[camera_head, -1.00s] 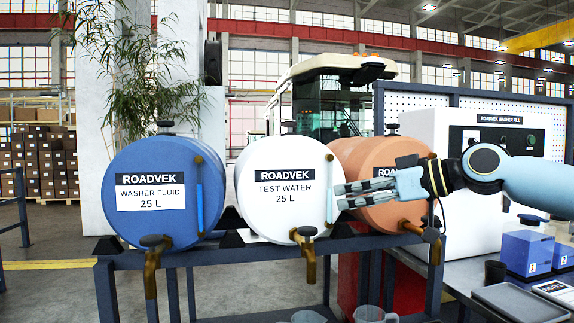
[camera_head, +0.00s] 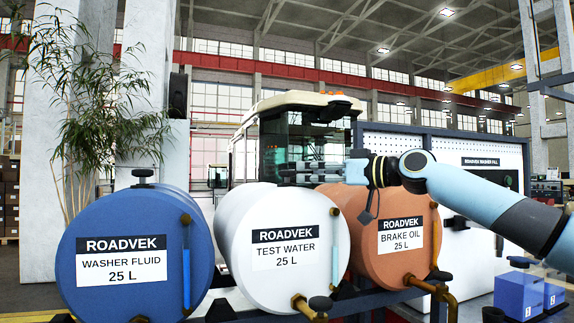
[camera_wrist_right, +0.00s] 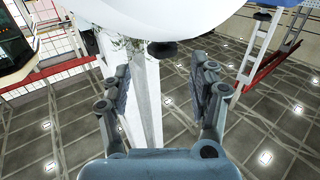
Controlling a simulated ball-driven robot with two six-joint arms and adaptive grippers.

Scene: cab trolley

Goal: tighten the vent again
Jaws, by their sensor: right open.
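Three drums lie on a rack in the head view: the blue washer fluid drum (camera_head: 120,225), the white test water drum (camera_head: 255,215) and the orange brake oil drum (camera_head: 375,205). A black vent cap (camera_head: 143,175) tops the blue drum. The white drum's black vent cap (camera_wrist_right: 162,48) shows in the right wrist view, ahead of and between the fingers, not gripped. My right gripper (camera_head: 284,173) is open at the height of the white drum's top; it also shows in the wrist view (camera_wrist_right: 163,82). The orange drum's vent is hidden behind my right arm. My left gripper is out of view.
Brass taps, one at the white drum's front (camera_head: 310,306), stick out below the drums. A plant (camera_head: 95,120) and a pillar stand behind the blue drum. A vehicle cab (camera_head: 300,140) stands behind the rack. Blue boxes (camera_head: 520,292) sit at lower right.

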